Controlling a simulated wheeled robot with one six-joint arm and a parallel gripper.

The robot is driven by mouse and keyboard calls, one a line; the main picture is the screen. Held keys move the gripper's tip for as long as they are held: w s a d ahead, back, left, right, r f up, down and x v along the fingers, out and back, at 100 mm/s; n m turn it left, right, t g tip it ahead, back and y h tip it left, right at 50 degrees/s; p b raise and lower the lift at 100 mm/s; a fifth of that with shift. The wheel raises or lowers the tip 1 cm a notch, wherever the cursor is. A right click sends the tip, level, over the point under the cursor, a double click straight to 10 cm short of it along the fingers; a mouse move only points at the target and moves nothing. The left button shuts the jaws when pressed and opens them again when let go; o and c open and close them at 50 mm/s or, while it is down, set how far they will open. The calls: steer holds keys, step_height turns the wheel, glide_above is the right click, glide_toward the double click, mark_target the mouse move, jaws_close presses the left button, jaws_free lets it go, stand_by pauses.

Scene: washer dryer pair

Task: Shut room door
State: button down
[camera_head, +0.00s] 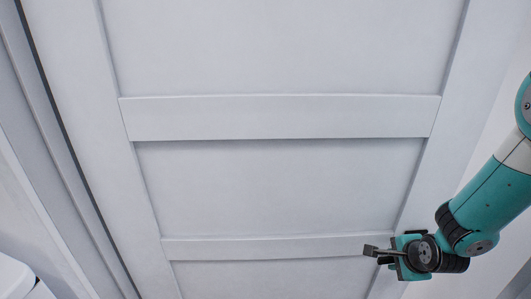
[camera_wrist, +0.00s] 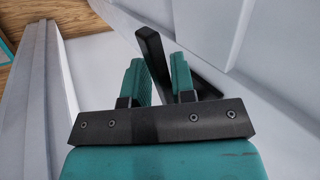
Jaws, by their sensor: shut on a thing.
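The white panelled room door (camera_head: 280,60) fills most of the head view. Its dark lever handle (camera_head: 377,250) is at the lower right, by the door's right-hand stile. My gripper (camera_head: 392,250) is at this handle, with my teal arm coming in from the right. In the wrist view, the black handle (camera_wrist: 152,48) passes between the two teal fingers of my gripper (camera_wrist: 158,75), which are shut on it. Part of the handle is hidden behind the right finger.
A dark gap (camera_head: 62,125) runs along the door's left side, with pale upright trim (camera_head: 25,90) beyond it. In the wrist view, a wood-coloured surface (camera_wrist: 60,12) shows at the upper left, beside a pale upright edge (camera_wrist: 35,90).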

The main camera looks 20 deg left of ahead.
steer(key=shift+s+d+m, duration=0.15)
steer(key=shift+s+d, duration=0.05)
steer(key=shift+s, duration=0.6)
steer(key=shift+s+d+m, duration=0.15)
steer(key=shift+s, duration=0.65)
steer(key=shift+m+h, duration=0.4)
steer(key=shift+h, duration=0.1)
steer(key=shift+s+d+b, duration=0.2)
steer(key=shift+s+b, duration=0.35)
steer(key=shift+s, duration=1.95)
steer(key=shift+m, duration=0.4)
steer(key=shift+s+p, duration=0.75)
steer(key=shift+s, duration=1.8)
